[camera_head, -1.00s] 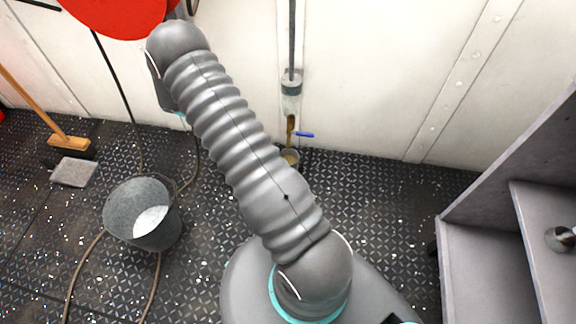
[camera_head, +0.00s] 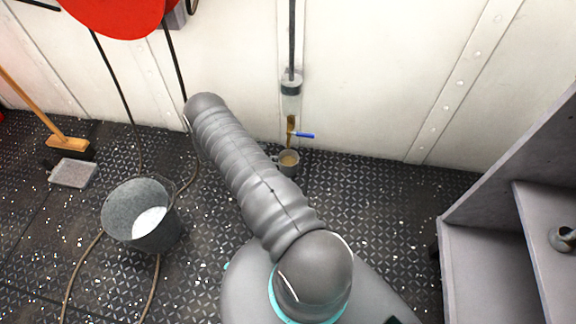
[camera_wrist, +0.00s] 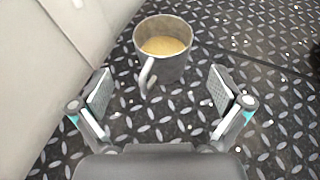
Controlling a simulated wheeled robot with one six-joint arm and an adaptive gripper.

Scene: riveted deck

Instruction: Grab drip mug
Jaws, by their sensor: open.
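The drip mug (camera_head: 289,163) stands upright on the dark deck by the white wall, under a brass tap with a blue lever. It is grey and holds a tan liquid. In the wrist view the mug (camera_wrist: 172,66) stands ahead of my gripper (camera_wrist: 165,92), with its handle pointing toward me and a little left. My gripper is open and empty, its two pads spread wide to either side of the handle's line, apart from the mug. In the head view my gripper is hidden behind my arm.
The tap (camera_head: 291,132) hangs just above the mug. A bucket (camera_head: 143,215) with white contents stands at the left, with a hose (camera_head: 87,262) around it. A grey shelf unit (camera_head: 485,262) stands at the right.

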